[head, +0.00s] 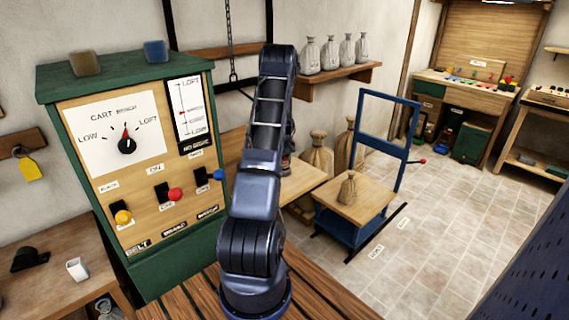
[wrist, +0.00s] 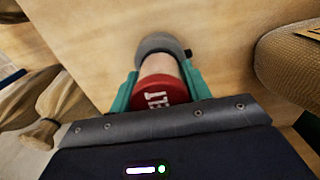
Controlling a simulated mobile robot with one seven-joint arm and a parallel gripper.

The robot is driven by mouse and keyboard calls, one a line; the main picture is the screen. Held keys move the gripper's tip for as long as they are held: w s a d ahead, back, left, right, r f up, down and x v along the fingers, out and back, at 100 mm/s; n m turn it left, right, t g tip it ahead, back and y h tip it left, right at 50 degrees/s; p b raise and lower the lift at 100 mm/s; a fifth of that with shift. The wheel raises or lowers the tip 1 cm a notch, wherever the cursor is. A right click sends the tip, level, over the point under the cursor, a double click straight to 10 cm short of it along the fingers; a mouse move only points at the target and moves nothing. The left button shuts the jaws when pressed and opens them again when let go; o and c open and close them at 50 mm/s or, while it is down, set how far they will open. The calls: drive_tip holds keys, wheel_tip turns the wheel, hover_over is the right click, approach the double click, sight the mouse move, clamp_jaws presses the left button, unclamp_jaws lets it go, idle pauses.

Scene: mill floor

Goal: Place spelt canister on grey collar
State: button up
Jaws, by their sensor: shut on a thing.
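The spelt canister (wrist: 163,92) shows in the wrist view with a red lid, partly readable white lettering and a paler body beyond the lid. My gripper (wrist: 159,76) has its teal fingers shut on the canister from both sides. The grey collar (wrist: 159,41) is a rounded grey ring on the wooden surface, directly beyond the canister's far end and in line with it. I cannot tell whether the canister touches or sits inside the collar. In the head view my arm hides most of the gripper and canister, and the collar is hidden.
A wooden bench top (head: 306,177) lies behind my arm. Tan sacks stand beside it; one sack (wrist: 290,58) is close on the right in the wrist view. A blue cart (head: 352,200) bears a small sack. A green control cabinet (head: 190,245) stands left.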

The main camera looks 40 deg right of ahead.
drive_tip(key=shift+f, duration=0.15)
drive_tip(key=o, duration=1.1)
wheel_tip(320, 180, up, 12)
drive_tip(key=shift+r, duration=0.2)
